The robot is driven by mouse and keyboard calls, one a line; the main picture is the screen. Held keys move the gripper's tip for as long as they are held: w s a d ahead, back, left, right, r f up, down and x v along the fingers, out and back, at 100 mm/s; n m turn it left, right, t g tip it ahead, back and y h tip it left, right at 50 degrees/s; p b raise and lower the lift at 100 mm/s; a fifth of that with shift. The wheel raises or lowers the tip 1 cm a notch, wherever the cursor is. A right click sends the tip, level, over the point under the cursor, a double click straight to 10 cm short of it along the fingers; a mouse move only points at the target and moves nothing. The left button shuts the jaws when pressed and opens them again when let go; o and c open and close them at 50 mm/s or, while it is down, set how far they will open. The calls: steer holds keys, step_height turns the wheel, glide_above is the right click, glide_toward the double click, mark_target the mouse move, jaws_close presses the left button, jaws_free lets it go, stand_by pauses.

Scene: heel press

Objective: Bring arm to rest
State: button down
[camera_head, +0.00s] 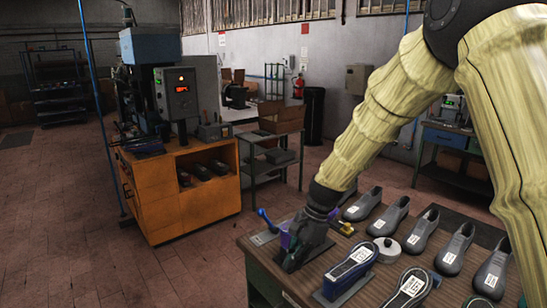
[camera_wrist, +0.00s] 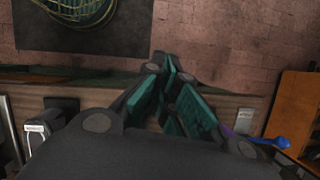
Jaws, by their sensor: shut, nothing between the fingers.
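My arm, in a pale yellow sleeve, reaches down from the upper right in the head view. My gripper (camera_head: 292,262) is low at the left corner of the wooden-topped table (camera_head: 258,262), pointing down. In the wrist view my gripper (camera_wrist: 166,72) has its teal-padded fingers drawn together at the tips, with nothing between them. The table edge (camera_wrist: 215,100) runs behind the fingers. Whether the fingertips touch the table cannot be told.
Several grey labelled shoes (camera_head: 422,232) stand on the table, with a blue labelled piece (camera_head: 348,268) and a white round piece (camera_head: 387,251). A blue-knobbed lever (camera_head: 267,220) is close to my gripper. An orange cabinet (camera_head: 160,205) stands left, across open floor.

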steer(key=s+d+f+n+h, duration=0.1)
steer(key=s+d+f, duration=0.2)
steer(key=s+f, duration=0.45)
steer(key=s+d+f+n+h+b, duration=0.1)
steer(key=s+d+f, duration=0.2)
steer(key=f, duration=0.4)
steer(key=s+d+f+n+b, duration=0.1)
steer(key=s+d+f, duration=0.1)
steer(key=s+f, duration=0.35)
steer(key=s+d+f+n+h+b, duration=0.1)
steer(key=s+d+f+n, duration=0.15)
steer(key=f, duration=0.65)
steer(key=s+d+f+n+b, duration=0.1)
steer(key=s+d+f+n, duration=0.1)
steer(key=s+f, duration=0.3)
steer(key=s+d+f+n+t+b, duration=0.1)
steer(key=s+f, duration=0.3)
steer(key=s, duration=0.7)
steer(key=s+d+f+n+h+b, duration=0.1)
steer(key=s+d+f+n, duration=0.2)
steer(key=s+f, duration=0.2)
steer(key=s, duration=0.3)
steer(key=shift+s+d+f+t, duration=0.25)
steer(key=shift+s+f+t, duration=0.05)
steer(key=shift+s, duration=0.1)
steer(key=shift+s, duration=0.1)
